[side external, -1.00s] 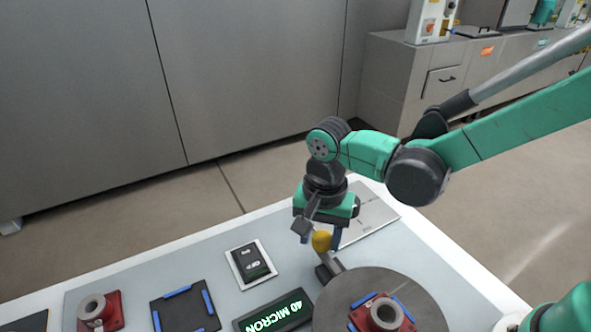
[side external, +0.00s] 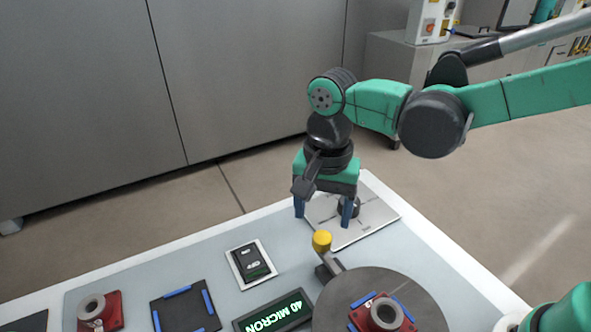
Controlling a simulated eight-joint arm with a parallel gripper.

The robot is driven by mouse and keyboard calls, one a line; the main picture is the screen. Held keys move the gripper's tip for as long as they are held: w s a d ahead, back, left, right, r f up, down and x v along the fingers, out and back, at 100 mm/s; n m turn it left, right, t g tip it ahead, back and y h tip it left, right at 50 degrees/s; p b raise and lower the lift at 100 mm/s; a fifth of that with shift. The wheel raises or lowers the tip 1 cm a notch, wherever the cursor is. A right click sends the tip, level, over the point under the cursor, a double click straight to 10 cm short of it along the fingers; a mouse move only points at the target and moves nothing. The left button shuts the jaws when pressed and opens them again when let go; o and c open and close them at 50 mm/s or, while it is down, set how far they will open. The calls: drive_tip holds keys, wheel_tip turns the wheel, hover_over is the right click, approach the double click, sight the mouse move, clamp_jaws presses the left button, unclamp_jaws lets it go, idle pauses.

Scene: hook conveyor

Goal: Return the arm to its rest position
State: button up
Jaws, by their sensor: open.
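My gripper (side external: 325,207) points down over the back right of the table, its two blue fingers apart and nothing seen between them. It hangs near a pale metal plate (side external: 378,214) with dark markings. A small dark round part (side external: 348,207) shows behind the right finger, at the plate; I cannot tell its exact contact. A yellow knob (side external: 322,241) on a dark mount stands just below and in front of the fingers, apart from them. My green and black arm reaches in from the right.
A dark round turntable (side external: 420,290) carries a red flanged part (side external: 383,313). Another red part (side external: 98,309) sits at the left. A black pad with blue strips (side external: 186,307), a switch box (side external: 251,264) and a lit display (side external: 274,311) line the table.

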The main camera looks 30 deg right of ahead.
drive_tip(key=s+d+r+n+t, duration=0.1)
drive_tip(key=d+r+n+t, duration=0.1)
drive_tip(key=d, duration=0.4)
drive_tip(key=s+d+r+n+t, duration=0.2)
drive_tip(key=d+n+t, duration=0.3)
drive_tip(key=d+n, duration=0.2)
drive_tip(key=shift+s+d, duration=0.2)
drive_tip(key=shift+d, duration=0.1)
